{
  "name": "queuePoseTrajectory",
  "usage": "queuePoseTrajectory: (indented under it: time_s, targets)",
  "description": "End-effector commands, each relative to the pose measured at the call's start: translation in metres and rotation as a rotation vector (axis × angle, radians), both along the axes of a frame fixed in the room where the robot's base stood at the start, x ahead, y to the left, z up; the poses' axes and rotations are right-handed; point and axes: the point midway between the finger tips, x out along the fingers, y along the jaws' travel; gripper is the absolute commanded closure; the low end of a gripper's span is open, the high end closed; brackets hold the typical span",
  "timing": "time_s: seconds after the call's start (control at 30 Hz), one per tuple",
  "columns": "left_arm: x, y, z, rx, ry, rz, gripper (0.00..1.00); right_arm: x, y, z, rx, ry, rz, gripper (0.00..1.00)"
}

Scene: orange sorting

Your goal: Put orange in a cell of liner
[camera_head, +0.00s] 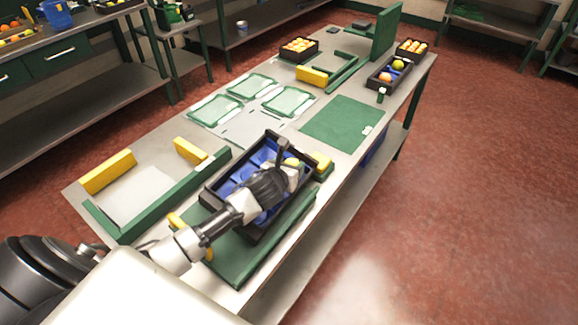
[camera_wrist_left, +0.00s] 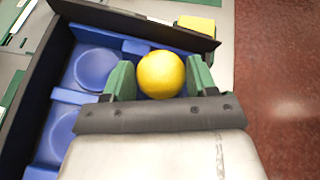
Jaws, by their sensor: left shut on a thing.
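My left gripper (camera_head: 285,160) reaches over a dark crate (camera_head: 222,172) that holds a blue liner (camera_head: 238,174) with round cells. In the left wrist view, the green fingers of this gripper (camera_wrist_left: 161,78) are shut on a yellow-orange fruit, the orange (camera_wrist_left: 161,73). The orange is over the far right part of the liner, near the crate's end wall (camera_wrist_left: 140,22). Empty cells (camera_wrist_left: 95,69) show to its left. The cell below the orange is hidden, and its height above the liner is unclear. My right gripper is not in view.
The crate stands on a green base (camera_head: 262,252) with yellow blocks (camera_head: 322,161) around it. A green mat (camera_head: 343,124), pale green-edged trays (camera_head: 288,101) and a dark box with fruit (camera_head: 386,84) lie farther along the table.

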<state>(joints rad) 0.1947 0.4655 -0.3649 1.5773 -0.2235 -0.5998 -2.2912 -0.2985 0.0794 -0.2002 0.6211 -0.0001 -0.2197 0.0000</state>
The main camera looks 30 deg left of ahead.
Motion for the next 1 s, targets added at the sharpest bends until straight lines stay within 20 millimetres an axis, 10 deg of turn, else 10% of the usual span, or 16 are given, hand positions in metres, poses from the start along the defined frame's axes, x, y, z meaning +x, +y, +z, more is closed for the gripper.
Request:
queuePoseTrajectory:
  time_s: [0.13,0.17,0.3,0.67,1.0]
  targets:
    - [-0.001,0.000,-0.002,0.000,0.004,0.001,0.91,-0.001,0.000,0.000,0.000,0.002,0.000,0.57]
    - [-0.001,0.000,-0.002,0.000,0.005,0.001,0.38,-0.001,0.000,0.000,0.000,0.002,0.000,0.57]
    - [-0.001,0.000,-0.002,0.000,0.004,0.001,0.17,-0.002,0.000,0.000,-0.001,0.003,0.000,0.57]
    - [-0.005,0.000,0.001,0.001,0.003,-0.001,0.17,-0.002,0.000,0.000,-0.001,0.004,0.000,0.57]
    - [-0.059,-0.005,0.024,0.004,0.004,-0.003,0.17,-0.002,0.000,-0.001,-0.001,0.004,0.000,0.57]
